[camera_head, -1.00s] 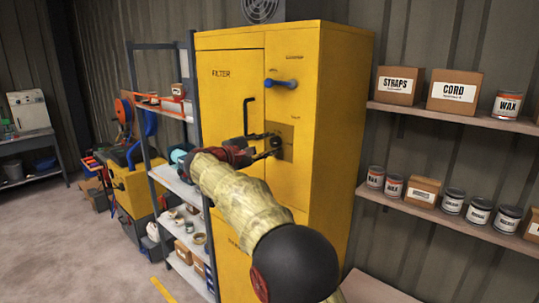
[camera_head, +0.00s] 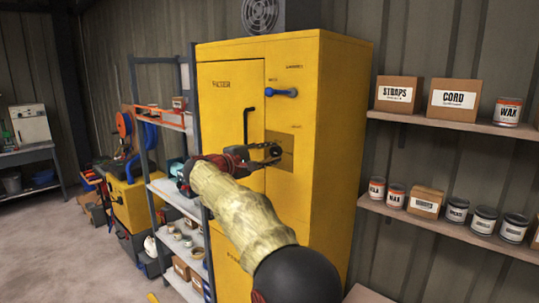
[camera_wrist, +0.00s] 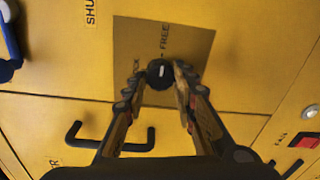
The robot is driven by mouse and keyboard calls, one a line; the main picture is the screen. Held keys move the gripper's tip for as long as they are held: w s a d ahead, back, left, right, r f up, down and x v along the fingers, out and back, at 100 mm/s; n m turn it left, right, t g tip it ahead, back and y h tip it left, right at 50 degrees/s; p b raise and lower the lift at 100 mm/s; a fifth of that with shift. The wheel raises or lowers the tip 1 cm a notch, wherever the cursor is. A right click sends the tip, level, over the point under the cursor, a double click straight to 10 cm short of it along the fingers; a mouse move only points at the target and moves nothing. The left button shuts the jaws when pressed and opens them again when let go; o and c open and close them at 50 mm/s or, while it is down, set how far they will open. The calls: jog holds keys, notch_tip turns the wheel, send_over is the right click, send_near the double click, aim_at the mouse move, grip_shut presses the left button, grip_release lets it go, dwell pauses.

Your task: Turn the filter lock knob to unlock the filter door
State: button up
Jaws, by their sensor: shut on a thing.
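The filter lock knob (camera_wrist: 158,72) is small, round and black with a pale mark. It sits on a dull brass plate (camera_wrist: 200,50) marked "FREE" in the wrist view. My gripper (camera_wrist: 158,82) has one finger on each side of the knob and is shut on it. In the head view my gripper (camera_head: 268,154) reaches the plate (camera_head: 287,160) from the left and partly hides the knob. The filter door (camera_head: 222,90), labelled FILTER, is closed on the yellow cabinet. Its black handle (camera_head: 246,122) also shows in the wrist view (camera_wrist: 75,135).
A blue lever handle (camera_head: 283,92) is above the plate. A grey shelf rack (camera_head: 165,190) stands close left of the cabinet. Shelves with boxes and cans (camera_head: 450,126) are on the right wall. Open floor (camera_head: 60,245) lies at the left.

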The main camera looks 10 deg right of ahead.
jog(key=o, duration=1.2)
jog(key=shift+c, duration=0.2)
jog(key=v, duration=1.2)
jog(key=shift+f, duration=0.15)
jog(key=shift+w, duration=0.1)
